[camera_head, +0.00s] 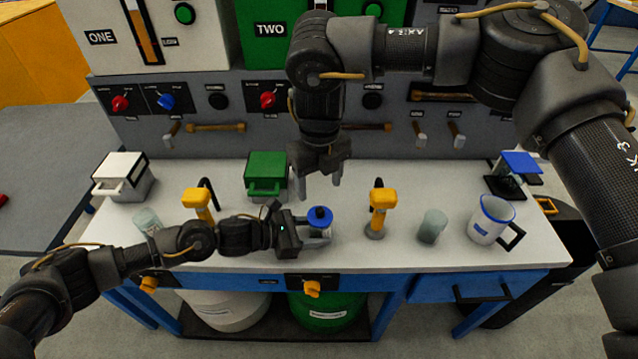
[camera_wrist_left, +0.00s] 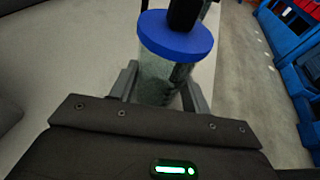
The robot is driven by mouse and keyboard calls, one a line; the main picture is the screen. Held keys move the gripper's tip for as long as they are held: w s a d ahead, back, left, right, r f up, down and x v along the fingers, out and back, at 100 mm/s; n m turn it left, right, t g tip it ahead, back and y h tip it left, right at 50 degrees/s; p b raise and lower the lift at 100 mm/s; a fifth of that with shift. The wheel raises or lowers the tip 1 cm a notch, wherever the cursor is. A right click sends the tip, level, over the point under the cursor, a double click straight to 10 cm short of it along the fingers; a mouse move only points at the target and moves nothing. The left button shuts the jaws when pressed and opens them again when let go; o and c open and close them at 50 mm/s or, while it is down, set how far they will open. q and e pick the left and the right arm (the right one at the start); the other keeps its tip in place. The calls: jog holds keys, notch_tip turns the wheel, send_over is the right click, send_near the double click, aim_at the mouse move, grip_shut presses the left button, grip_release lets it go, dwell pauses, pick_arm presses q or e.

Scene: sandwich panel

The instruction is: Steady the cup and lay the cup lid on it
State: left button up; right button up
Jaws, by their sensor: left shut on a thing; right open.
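The cup (camera_head: 318,233) is clear and stands at the table's front middle. It also shows as a greenish see-through cup (camera_wrist_left: 152,82) in the left wrist view. The blue round cup lid (camera_head: 321,218), with a dark knob, lies over the cup's mouth. In the left wrist view the lid (camera_wrist_left: 172,40) covers the cup's top; I cannot tell if it is fully seated. My left gripper (camera_head: 316,235) is shut on the cup, its fingers on either side (camera_wrist_left: 160,92). My right gripper (camera_head: 322,190) is open and empty above and behind the lid, apart from it.
Yellow-topped taps (camera_head: 382,200) (camera_head: 197,202) stand either side of the cup. A green box (camera_head: 266,172) is behind it. A greenish glass (camera_head: 432,227) and a white mug (camera_head: 490,222) with a blue rim stand right. Another glass (camera_head: 147,221) is behind my left arm.

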pick_arm(q)
jog(key=o, duration=0.7)
jog(key=shift+a, duration=0.1)
jog(key=b+v, duration=0.2)
jog(key=v, duration=0.7)
jog(key=shift+s+a, duration=0.15)
jog(key=shift+a, duration=0.1)
pick_arm(e)
jog(key=shift+f, duration=0.95)
pick_arm(q)
jog(key=shift+s+a+r, duration=0.15)
jog(key=shift+a+r, duration=0.15)
jog(key=shift+a, duration=0.2)
